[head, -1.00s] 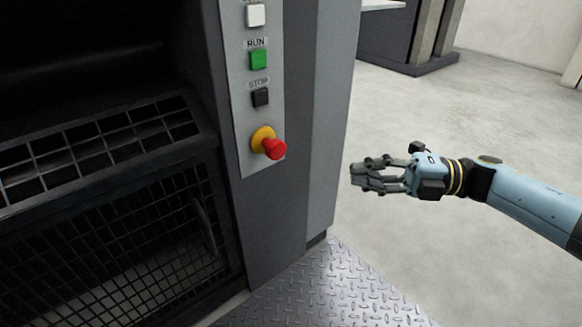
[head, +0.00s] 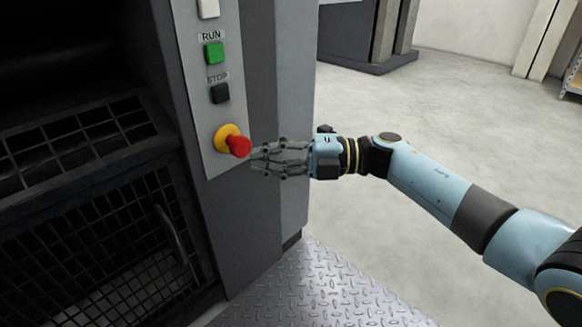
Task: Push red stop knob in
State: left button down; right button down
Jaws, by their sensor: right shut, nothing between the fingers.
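The red stop knob (head: 239,146) stands out from a yellow collar (head: 222,136) low on the grey control panel (head: 193,98). My right gripper (head: 254,159) comes from the right, with its fingertips just right of the knob and a little lower in the picture. The fingers are shut with nothing between them. I cannot tell whether a fingertip touches the knob. My left gripper is not in view.
Above the knob are a black STOP button (head: 220,93), a green RUN button (head: 213,53) and a white button (head: 208,8). A mesh guard with a curved handle (head: 170,236) is at lower left. A diamond-plate step (head: 310,290) lies below; the floor at right is clear.

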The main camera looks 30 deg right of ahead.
aim_at(239, 149)
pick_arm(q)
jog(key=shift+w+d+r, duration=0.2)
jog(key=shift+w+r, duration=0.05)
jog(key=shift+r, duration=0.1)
pick_arm(e)
jog(key=shift+w+a, duration=0.3)
jog(key=shift+w, duration=0.55)
jog(key=shift+w+a+f+b, duration=0.15)
jog(key=shift+w+b, duration=0.1)
jog(key=shift+w, duration=0.2)
jog(key=shift+w+a+r+b, duration=0.15)
jog(key=shift+w+b, duration=0.1)
jog(key=shift+w, duration=0.15)
jog(key=shift+w+f, duration=0.1)
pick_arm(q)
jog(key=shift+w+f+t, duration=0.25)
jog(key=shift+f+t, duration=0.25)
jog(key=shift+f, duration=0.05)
